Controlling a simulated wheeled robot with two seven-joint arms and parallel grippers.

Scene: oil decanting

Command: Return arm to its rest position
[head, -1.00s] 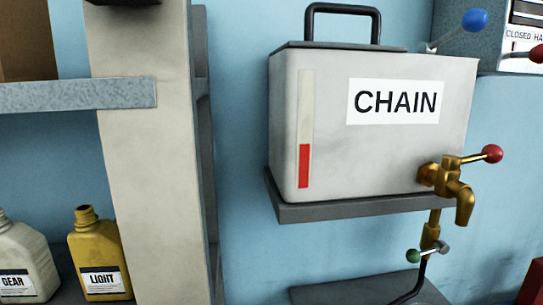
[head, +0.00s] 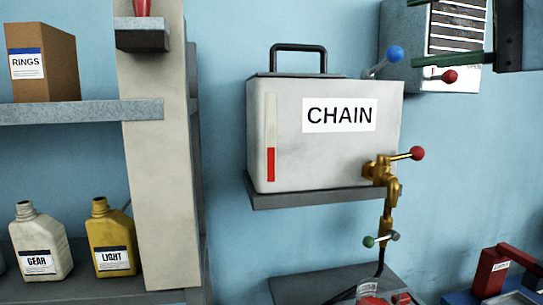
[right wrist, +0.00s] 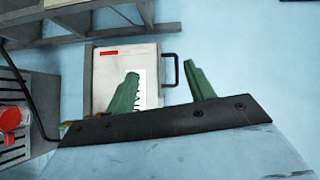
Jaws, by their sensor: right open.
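My right gripper (head: 425,32) comes in at the top right of the head view, cut by the frame edge. Its green fingers are apart, with nothing between them. In the right wrist view the open gripper (right wrist: 165,82) overlaps the grey CHAIN tank behind it. My left gripper is not in view. The CHAIN tank (head: 340,155) sits on a wall bracket, with a red level strip. Its brass tap (head: 383,172) has a red-knobbed lever pointing right. A small green-knobbed valve (head: 370,241) is on the line below.
LIGHT (head: 110,240) and GEAR (head: 40,245) bottles stand on the lower left shelf, with a RINGS box (head: 40,75) above.

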